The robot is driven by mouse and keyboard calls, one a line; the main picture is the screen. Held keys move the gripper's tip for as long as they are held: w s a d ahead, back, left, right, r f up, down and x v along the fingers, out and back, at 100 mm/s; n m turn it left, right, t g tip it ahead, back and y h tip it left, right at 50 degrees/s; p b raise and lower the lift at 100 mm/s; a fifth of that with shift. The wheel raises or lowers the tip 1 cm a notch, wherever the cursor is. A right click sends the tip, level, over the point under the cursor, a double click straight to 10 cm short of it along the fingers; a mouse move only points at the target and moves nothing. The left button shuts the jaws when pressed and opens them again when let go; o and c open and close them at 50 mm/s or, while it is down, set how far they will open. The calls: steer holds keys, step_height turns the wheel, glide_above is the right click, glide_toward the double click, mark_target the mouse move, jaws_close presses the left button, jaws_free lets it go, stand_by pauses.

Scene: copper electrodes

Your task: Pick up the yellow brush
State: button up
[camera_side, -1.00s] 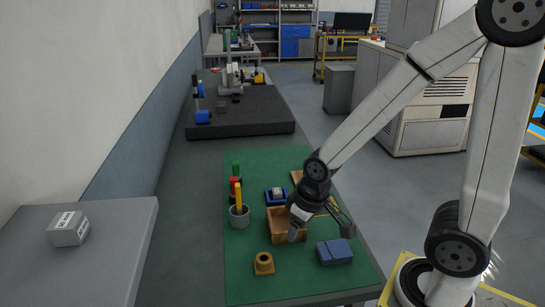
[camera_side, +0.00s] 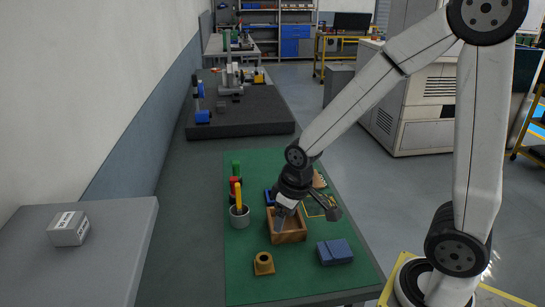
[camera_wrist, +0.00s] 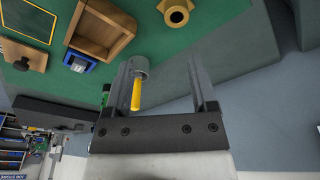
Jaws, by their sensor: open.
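The yellow brush (camera_side: 239,194) stands upright in a grey cup (camera_side: 239,217) on the green mat, left of the wooden box. In the wrist view the brush (camera_wrist: 136,95) overlaps the left finger's edge, with the cup (camera_wrist: 139,67) beyond it. My gripper (camera_side: 280,225) is over the wooden box, to the right of the cup in the side view. In the wrist view my gripper (camera_wrist: 160,75) has its two fingers wide apart, with nothing held between them.
Close by are the wooden box (camera_side: 290,238), a brass-coloured flanged piece (camera_side: 264,264), a blue block (camera_side: 334,252), and green (camera_side: 236,168) and red (camera_side: 234,184) items behind the cup. The mat (camera_side: 245,285) is bare at front left.

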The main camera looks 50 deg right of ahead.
steer(key=w+d+r+n+g, duration=0.1)
steer(key=w+d+n, duration=0.25)
steer(key=w, duration=0.85)
steer(key=n+g, duration=0.1)
steer(key=n, duration=0.3)
glide_above(237, 184)
steer(key=shift+s+r, duration=0.15)
steer(key=shift+s, duration=0.3)
steer(key=shift+w+d, duration=0.25)
steer(key=shift+w, duration=0.3)
steer(key=shift+f, duration=1.3)
steer(key=shift+f, duration=0.1)
steer(key=shift+s+a+f, duration=0.1)
steer(key=shift+f, duration=1.15)
steer(key=shift+s+a+f, duration=0.1)
steer(key=shift+f, duration=1.15)
